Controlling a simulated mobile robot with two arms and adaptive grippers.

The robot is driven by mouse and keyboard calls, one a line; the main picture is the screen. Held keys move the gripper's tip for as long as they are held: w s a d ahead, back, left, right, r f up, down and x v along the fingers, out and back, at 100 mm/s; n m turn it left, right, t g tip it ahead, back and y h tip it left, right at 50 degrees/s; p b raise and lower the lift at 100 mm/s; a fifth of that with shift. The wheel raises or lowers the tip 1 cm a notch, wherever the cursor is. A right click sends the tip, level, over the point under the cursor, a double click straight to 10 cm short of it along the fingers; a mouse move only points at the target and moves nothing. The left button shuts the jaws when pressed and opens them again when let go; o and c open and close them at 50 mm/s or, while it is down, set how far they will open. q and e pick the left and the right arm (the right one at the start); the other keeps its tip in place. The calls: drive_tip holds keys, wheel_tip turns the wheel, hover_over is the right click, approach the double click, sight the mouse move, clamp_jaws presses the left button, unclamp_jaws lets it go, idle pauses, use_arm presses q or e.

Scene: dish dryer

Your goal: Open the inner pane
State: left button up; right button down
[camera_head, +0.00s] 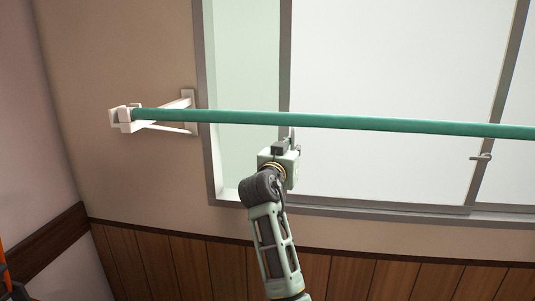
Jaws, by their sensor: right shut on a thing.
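The window's inner pane (395,75) is a wide pale panel with a grey frame. Its left edge stands a little right of the window frame's left side, with a pale green strip (243,60) between them. My right gripper (291,136) is at the lower part of the pane's left frame upright, just below the green pole. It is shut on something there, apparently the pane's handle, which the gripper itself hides. My left gripper is not in view.
A horizontal green pole (400,125) crosses in front of the window, held at the left by a white wall bracket (165,115). Another small handle (481,157) shows on the frame upright at the right. Wood panelling (190,265) covers the lower wall.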

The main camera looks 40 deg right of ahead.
sight(311, 148)
drive_tip(key=s+d, duration=0.3)
drive_tip(key=shift+s+f, duration=0.15)
drive_tip(key=shift+s, duration=0.05)
drive_tip(key=c, duration=2.1)
unclamp_jaws()
drive_tip(key=v, duration=1.2)
drive_tip(key=shift+a, duration=0.1)
